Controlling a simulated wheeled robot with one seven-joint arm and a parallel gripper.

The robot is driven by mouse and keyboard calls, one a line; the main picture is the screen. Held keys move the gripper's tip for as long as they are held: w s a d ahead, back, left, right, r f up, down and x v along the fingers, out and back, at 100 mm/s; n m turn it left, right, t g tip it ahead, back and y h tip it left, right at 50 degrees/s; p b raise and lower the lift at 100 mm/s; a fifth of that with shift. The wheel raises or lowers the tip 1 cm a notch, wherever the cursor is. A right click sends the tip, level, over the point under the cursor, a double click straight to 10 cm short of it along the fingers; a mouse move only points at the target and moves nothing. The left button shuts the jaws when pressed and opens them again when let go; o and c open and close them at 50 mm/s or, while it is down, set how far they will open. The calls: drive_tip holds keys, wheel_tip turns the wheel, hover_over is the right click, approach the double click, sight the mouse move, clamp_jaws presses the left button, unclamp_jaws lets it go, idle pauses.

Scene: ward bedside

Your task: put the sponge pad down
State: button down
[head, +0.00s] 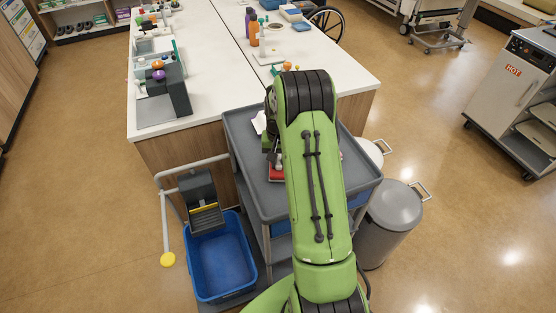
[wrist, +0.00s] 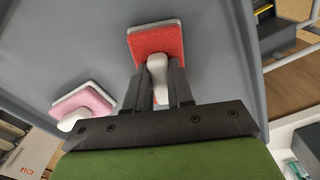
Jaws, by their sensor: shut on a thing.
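The sponge pad (wrist: 155,42) has a red face, a pale edge and a white grip. My gripper (wrist: 159,68) is shut on that white grip in the wrist view. In the head view the red of the pad (head: 276,174) shows beside my green arm, over the grey cart top (head: 240,128). Whether the pad touches the cart top cannot be told. A second pad, pink with a white grip (wrist: 84,104), lies on the cart top to the left in the wrist view. My arm hides much of the cart in the head view.
A white counter (head: 205,60) with bottles and trays stands behind the cart. A blue tub (head: 222,262) with a wringer (head: 203,200) is at the cart's left. Grey bins (head: 396,208) stand at its right. Bare cart top (wrist: 215,45) lies right of the pad in the wrist view.

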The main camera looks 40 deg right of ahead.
sight(279, 161)
drive_tip(key=c, duration=1)
unclamp_jaws()
drive_tip(key=shift+f, duration=0.15)
wheel_tip(279, 161, up, 12)
drive_tip(key=p, duration=0.1)
drive_tip(key=s+a+r+n+t, duration=0.1)
drive_tip(key=s+a+r+n, duration=0.15)
drive_tip(key=a+r, duration=0.5)
drive_tip(key=s+a+r+n+t, duration=0.2)
drive_tip(key=s+a+r, duration=0.4)
drive_tip(key=s, duration=0.2)
drive_tip(key=s+a+n+t, duration=0.1)
drive_tip(key=s+a, duration=0.1)
drive_tip(key=s, duration=0.2)
drive_tip(key=s+a+n, duration=0.1)
drive_tip(key=s+a, duration=0.1)
drive_tip(key=s, duration=0.3)
drive_tip(key=s+a+n+t, duration=0.1)
drive_tip(key=s+a, duration=0.1)
drive_tip(key=s, duration=0.2)
drive_tip(key=shift+s+a+f+t, duration=0.3)
drive_tip(key=shift+s+a+f, duration=0.05)
drive_tip(key=shift+s+a, duration=0.05)
